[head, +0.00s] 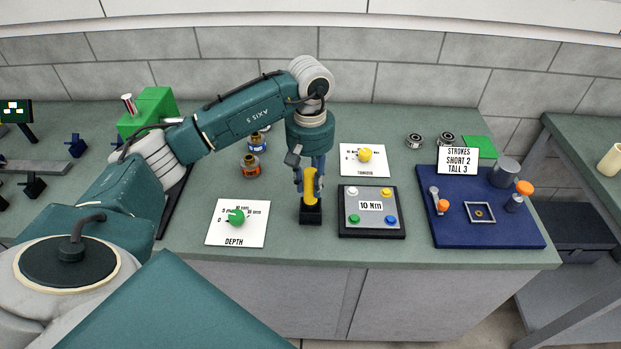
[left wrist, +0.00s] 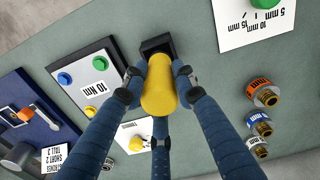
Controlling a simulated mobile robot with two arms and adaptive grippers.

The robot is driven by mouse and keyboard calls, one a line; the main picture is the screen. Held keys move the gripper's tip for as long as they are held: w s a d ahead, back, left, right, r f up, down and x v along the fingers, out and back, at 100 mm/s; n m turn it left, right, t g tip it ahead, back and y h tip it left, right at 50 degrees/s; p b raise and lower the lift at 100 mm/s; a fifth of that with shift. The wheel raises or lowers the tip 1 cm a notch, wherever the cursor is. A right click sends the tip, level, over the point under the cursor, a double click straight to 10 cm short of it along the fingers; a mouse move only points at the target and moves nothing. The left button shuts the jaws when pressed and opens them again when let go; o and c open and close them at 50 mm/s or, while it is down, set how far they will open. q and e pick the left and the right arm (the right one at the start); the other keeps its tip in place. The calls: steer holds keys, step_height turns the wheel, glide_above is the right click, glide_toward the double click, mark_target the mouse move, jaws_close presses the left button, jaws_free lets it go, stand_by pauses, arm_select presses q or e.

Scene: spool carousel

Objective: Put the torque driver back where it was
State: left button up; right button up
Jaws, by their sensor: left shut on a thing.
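The torque driver (head: 309,186) has a yellow handle and is upright in the head view. My left gripper (head: 308,174) is shut on it, with its dark blue fingers around the handle. A small black holder (head: 311,215) stands on the bench directly below, and the driver's lower end meets its top; how deep it sits is hidden. In the left wrist view the yellow handle (left wrist: 158,88) is between the fingers, with the black holder (left wrist: 157,45) just beyond it. My right gripper is not in view.
A grey 10 Nm plate (head: 371,222) with coloured buttons lies close right of the holder. A DEPTH card (head: 253,232) with a green knob is to the left. A card with a yellow knob (head: 365,155) lies behind. A blue tray (head: 460,230) with parts is farther right.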

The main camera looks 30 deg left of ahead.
arm_select(q)
steer(key=shift+w, duration=0.1)
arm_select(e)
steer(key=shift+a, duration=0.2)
arm_select(q)
steer(key=shift+f, duration=0.15)
steer(key=o, duration=1.1)
steer(key=shift+c, duration=0.2)
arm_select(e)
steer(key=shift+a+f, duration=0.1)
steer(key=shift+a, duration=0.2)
